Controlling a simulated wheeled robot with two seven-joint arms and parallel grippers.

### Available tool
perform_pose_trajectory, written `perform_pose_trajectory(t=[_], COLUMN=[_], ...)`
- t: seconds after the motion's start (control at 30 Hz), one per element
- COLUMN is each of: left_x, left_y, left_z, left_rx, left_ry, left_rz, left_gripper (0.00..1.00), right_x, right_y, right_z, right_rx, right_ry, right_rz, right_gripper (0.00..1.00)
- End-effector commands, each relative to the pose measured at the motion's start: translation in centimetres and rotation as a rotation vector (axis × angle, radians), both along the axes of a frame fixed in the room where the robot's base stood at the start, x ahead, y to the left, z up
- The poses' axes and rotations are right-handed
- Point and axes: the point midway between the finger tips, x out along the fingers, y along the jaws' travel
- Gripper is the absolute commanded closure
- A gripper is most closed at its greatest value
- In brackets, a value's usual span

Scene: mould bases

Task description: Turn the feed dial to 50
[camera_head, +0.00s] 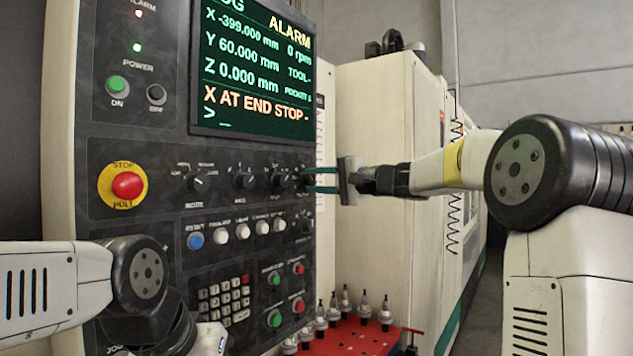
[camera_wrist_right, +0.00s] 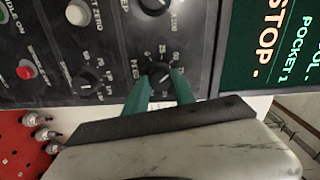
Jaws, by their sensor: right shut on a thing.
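The feed dial (camera_wrist_right: 160,74) is a black knob with a ring of white marks, at the right end of the upper row of knobs on the machine's control panel (camera_head: 150,220). My right gripper (camera_head: 308,180) reaches it from the right, and its green fingers are closed on the knob. The right wrist view shows the two fingers (camera_wrist_right: 160,88) on either side of the knob. The dial's numbers are too small and partly covered to read its setting. My left arm is at the lower left of the head view; its fingers are out of sight.
The screen (camera_head: 255,65) reads ALARM and X AT END STOP. A red stop button (camera_head: 127,185), other knobs (camera_head: 243,180) and push buttons (camera_head: 242,231) surround the dial. A red rack (camera_head: 350,340) with several tool holders stands below the panel.

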Motion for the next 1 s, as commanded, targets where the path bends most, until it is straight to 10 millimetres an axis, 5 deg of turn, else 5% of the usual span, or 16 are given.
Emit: perform_pose_trajectory(t=[0.47,0.5,0.6,1.0], left_x=[0.00,0.00,0.00,0.00], left_y=[0.00,0.00,0.00,0.00], left_z=[0.00,0.00,0.00,0.00], left_rx=[0.000,0.000,0.000,0.000], left_ry=[0.000,0.000,0.000,0.000], left_rz=[0.000,0.000,0.000,0.000], left_gripper=[0.64,0.64,0.64,0.64], right_x=[-0.01,-0.01,-0.01,-0.38], right_y=[0.01,0.01,0.00,-0.66], right_z=[-0.16,-0.17,-0.14,-0.03], right_rx=[-0.010,-0.010,-0.009,-0.010], right_ry=[-0.009,-0.009,-0.009,-0.010], right_rz=[0.001,0.001,0.001,-0.002], right_gripper=[1.00,0.65,0.47,0.47])
